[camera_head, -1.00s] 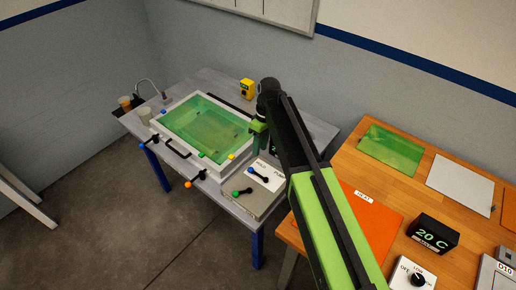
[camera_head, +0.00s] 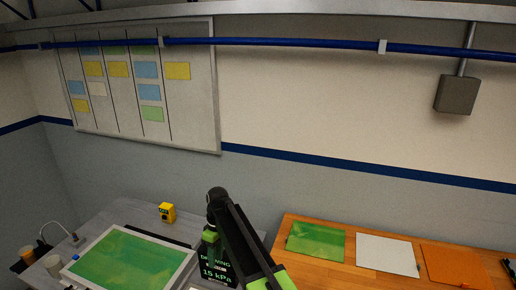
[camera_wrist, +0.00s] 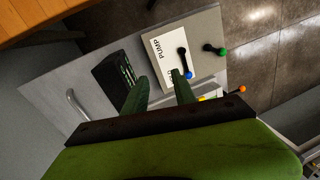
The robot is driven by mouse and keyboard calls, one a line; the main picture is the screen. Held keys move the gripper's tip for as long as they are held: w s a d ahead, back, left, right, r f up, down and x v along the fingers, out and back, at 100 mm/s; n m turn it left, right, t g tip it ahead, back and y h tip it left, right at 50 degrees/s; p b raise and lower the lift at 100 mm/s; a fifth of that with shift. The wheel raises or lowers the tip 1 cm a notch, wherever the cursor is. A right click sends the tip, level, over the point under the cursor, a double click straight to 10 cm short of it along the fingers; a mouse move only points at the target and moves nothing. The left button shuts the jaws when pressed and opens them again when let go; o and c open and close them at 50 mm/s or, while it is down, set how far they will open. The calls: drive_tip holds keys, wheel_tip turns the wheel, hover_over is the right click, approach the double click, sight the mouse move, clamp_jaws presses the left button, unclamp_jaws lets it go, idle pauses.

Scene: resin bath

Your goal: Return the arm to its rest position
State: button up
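My arm rises from the bottom of the head view, bends at a black joint, and its green end hangs down over the grey bench. There my gripper (camera_head: 210,240) is small and partly blends with a black display behind it. In the wrist view, my gripper (camera_wrist: 158,92) shows two green fingers set apart, with nothing between them. Below the fingers are the bench top and a pale panel marked PUMP (camera_wrist: 160,48), with a blue-tipped lever (camera_wrist: 185,62) near the right finger. I cannot tell how far the fingertips are above the panel.
The bench holds a white-framed green bath (camera_head: 125,262), a yellow box (camera_head: 167,212) and a black display (camera_head: 215,272) reading 15 kPa. A wooden table (camera_head: 365,278) at right bears green, white and orange sheets. A wall board (camera_head: 190,110) and blue pipe (camera_head: 300,43) are above.

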drive_tip(key=s+d+f+m, duration=0.1)
drive_tip(key=s+d+m, duration=0.1)
drive_tip(key=d, duration=0.9)
drive_tip(key=s+d+m+t+b, duration=0.1)
drive_tip(key=d+m, duration=0.3)
drive_tip(key=d, duration=0.8)
drive_tip(key=s+d+f+m, duration=0.1)
drive_tip(key=s+d+m, duration=0.2)
drive_tip(key=d, duration=0.8)
drive_tip(key=shift+s+d+f+b, duration=0.15)
drive_tip(key=shift+s+f+b, duration=0.2)
drive_tip(key=shift+s, duration=0.25)
drive_tip(key=s+m, duration=0.1)
drive_tip(key=s+d+m, duration=0.1)
drive_tip(key=s+m, duration=0.1)
drive_tip(key=shift+s+d+r+t+h, duration=0.1)
drive_tip(key=shift+s+d+t+h, duration=0.2)
drive_tip(key=shift+d+t, duration=0.1)
drive_tip(key=shift+w+m, duration=0.55)
drive_tip(key=shift+m, duration=0.25)
